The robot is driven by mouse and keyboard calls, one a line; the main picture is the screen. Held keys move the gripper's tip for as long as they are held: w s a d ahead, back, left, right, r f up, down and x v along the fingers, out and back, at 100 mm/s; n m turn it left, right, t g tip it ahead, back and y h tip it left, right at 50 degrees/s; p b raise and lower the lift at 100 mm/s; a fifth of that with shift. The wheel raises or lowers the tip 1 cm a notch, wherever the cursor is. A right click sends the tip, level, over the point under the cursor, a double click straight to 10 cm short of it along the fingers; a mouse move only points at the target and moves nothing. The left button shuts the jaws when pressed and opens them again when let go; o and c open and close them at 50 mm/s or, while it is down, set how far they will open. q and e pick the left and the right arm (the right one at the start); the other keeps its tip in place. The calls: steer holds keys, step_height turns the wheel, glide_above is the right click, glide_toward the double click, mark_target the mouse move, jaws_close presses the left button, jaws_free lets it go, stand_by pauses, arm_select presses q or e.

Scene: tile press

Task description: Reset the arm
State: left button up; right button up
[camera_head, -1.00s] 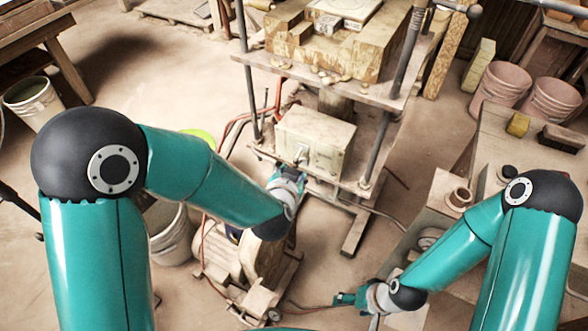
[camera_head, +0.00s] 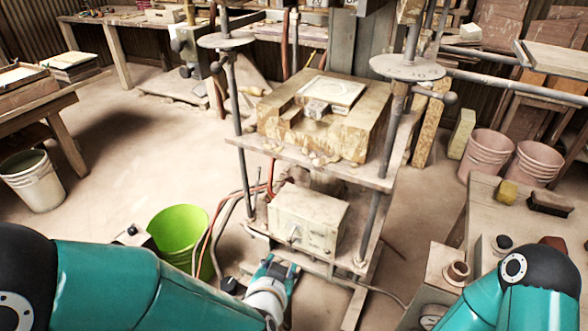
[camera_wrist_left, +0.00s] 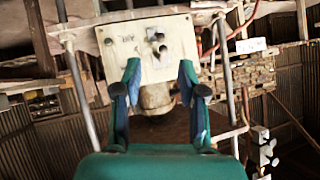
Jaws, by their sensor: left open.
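My left gripper (camera_head: 276,268) is at the lower middle of the head view, in front of and below the pale control box (camera_head: 318,217) on the press's lower part. Its fingers are apart and empty, and they also show in the left wrist view (camera_wrist_left: 158,85). Beyond them in that view is a pale panel with dark knobs (camera_wrist_left: 120,38), apart from the fingers as far as I can tell. My right arm (camera_head: 525,290) shows at the lower right, but its gripper is out of the picture.
The press (camera_head: 290,148) stands in the middle, with a pale tile-like plate (camera_head: 335,92) on its block. A green bucket (camera_head: 180,235) and hoses are left of the control box. A bench (camera_head: 570,240) is at the right. Open floor lies at the left.

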arm_select(q)
steer(key=s+a+f+n+g+y+p, duration=0.1)
steer(key=s+a+f+g, duration=0.15)
steer(key=a+f, duration=0.5)
steer(key=s+a+f+n+g+y, duration=0.1)
steer(key=s+a+f+g, duration=0.2)
steer(key=f, duration=0.7)
steer(key=s+d+f+n+g+h, duration=0.4)
steer(key=s+f, duration=0.4)
steer(key=s, duration=0.3)
steer(key=shift+d+g+h, duration=0.15)
steer(key=shift+g+h, duration=0.35)
steer(key=shift+g, duration=0.05)
arm_select(e)
steer(key=shift+r, duration=0.8)
arm_select(q)
steer(key=shift+f+p, duration=0.1)
steer(key=shift+p, duration=0.2)
arm_select(e)
steer(key=shift+c, duration=0.2)
